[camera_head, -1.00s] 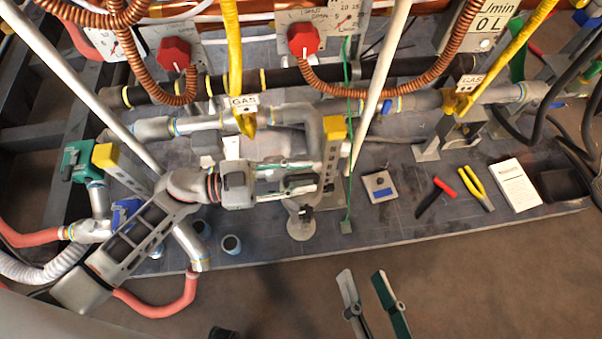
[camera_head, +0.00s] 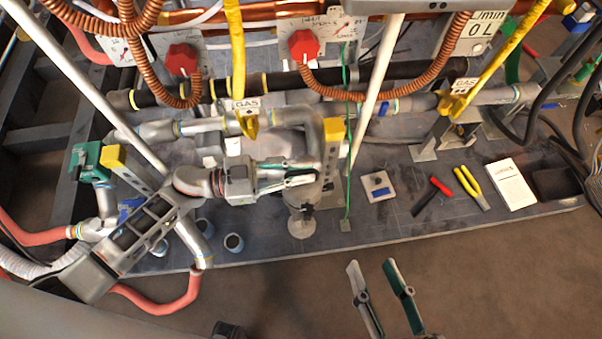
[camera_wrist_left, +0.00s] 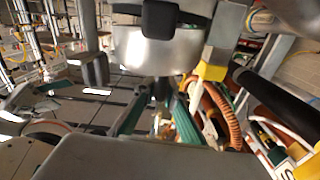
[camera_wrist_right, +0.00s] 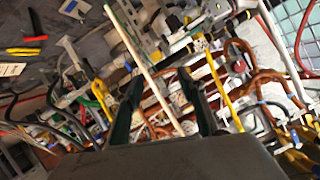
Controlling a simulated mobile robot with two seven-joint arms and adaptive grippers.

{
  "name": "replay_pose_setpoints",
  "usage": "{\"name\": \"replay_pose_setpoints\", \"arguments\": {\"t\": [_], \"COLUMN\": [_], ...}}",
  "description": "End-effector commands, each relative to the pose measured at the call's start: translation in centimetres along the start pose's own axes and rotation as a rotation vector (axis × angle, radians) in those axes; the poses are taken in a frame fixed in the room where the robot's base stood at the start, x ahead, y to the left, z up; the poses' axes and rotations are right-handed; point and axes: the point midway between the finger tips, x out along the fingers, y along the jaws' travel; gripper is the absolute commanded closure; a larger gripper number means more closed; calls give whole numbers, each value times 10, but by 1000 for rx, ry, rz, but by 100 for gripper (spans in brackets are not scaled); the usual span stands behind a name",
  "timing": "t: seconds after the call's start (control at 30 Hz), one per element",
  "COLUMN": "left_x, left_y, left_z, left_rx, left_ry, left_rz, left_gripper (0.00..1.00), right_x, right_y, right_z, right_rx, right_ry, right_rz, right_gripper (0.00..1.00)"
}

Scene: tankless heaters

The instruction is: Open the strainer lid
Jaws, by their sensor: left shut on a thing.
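My left gripper (camera_head: 314,173) reaches in from the left at the grey metal strainer (camera_head: 303,199) below the yellow-tagged pipe. Its fingers are close together and shut on a part at the strainer's upper side, which I take for the lid; the fingers hide most of it. In the left wrist view, a shiny round metal body (camera_wrist_left: 158,50) with a dark block on it stands just beyond the fingertips (camera_wrist_left: 160,98). My right gripper (camera_head: 370,263) is open and empty over the floor in front of the board. The right wrist view shows its fingers (camera_wrist_right: 165,85) apart.
A white rod (camera_head: 375,88) slants down just right of the strainer, with a thin green cord (camera_head: 348,140) beside it. Pliers (camera_head: 472,186) and a white booklet (camera_head: 511,185) lie at right. The front floor is mostly clear.

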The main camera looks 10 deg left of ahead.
Motion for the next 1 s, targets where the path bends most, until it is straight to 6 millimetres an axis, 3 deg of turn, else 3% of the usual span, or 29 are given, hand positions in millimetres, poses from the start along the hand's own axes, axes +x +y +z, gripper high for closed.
{"name": "replay_pose_setpoints", "arguments": {"t": [0.03, 0.27, 0.6, 1.0], "left_x": [0, -1, -2, -2], "left_y": [-11, -27, -44, -50], "left_z": [-10, -19, -17, -14], "left_rx": [-4, -167, -394, -494], "left_ry": [-2, -1, 1, 2], "left_rz": [-4, -7, -9, -9], "left_gripper": [100, 100, 100, 100], "right_x": [-2, -7, -12, -12], "right_y": [6, 33, 44, 46], "right_z": [-7, -29, -13, -11], "right_rx": [-66, -292, -333, -342], "right_ry": [-1, -18, -67, -75], "right_rz": [3, 52, 69, 73], "right_gripper": [60, 60, 60, 60]}}
